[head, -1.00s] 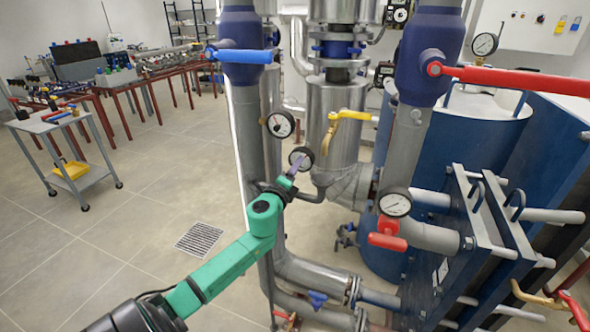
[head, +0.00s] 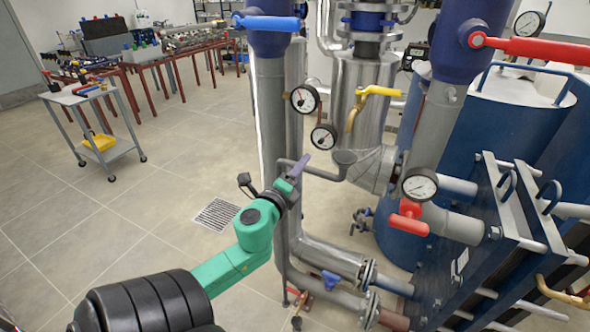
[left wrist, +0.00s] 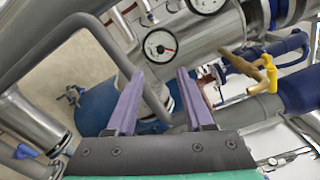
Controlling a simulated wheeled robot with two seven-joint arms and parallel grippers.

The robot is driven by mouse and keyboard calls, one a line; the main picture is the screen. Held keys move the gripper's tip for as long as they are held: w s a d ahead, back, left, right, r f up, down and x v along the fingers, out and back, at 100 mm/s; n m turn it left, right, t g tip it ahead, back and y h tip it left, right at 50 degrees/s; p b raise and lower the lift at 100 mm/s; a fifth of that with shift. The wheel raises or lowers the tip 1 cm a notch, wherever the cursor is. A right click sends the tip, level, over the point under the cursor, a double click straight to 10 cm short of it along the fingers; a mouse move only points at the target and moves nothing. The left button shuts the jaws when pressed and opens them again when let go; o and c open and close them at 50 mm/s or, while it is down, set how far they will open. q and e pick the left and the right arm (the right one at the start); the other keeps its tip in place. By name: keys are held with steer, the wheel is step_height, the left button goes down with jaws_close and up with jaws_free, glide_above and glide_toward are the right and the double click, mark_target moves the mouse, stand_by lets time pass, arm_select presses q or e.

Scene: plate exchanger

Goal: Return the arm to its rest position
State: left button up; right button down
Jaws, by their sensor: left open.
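My left arm comes in from the lower left in the head view. I cannot tell whether the fingers touch any pipe. My right gripper is not in view.
A blue lever (head: 268,23), a yellow lever (head: 378,91), a red lever (head: 530,47) and a red valve handle (head: 408,218) surround the pipes. Gauges (head: 304,98) stick out nearby. A plate exchanger (head: 500,240) stands at right. Open floor (head: 130,215) and a cart (head: 98,125) are at left.

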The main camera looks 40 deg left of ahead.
arm_select(q)
steer(key=v, duration=0.3)
stand_by(0.5)
steer(key=s+a+f+n+g, duration=0.1)
steer(key=a+f+n+g, duration=0.15)
steer(key=f, duration=0.75)
steer(key=s+a+f+n+g, duration=0.1)
steer(key=a+f+n+g, duration=0.15)
steer(key=f, duration=0.85)
steer(key=s+d+f+n+g+h, duration=0.1)
steer(key=s+d+f+n+g, duration=0.15)
steer(key=f, duration=0.65)
steer(key=s+d+f+n+g+h, duration=0.15)
steer(key=s+f, duration=0.25)
steer(key=f, duration=0.4)
steer(key=s+d+f+n+g+h, duration=0.1)
steer(key=s+d+f+n+g, duration=0.1)
steer(key=s+d+f, duration=0.2)
steer(key=s+d+f+n+g+h, duration=0.1)
steer(key=s+d+f, duration=0.4)
steer(key=s+f, duration=0.5)
steer(key=s+d+f+n+g+h, duration=0.1)
steer(key=s+d+f+n+g, duration=0.3)
steer(key=s+f, duration=0.3)
steer(key=s+d, duration=0.1)
steer(key=s, duration=0.1)
steer(key=shift+s+d+f, duration=0.15)
steer(key=shift+s+f, duration=0.2)
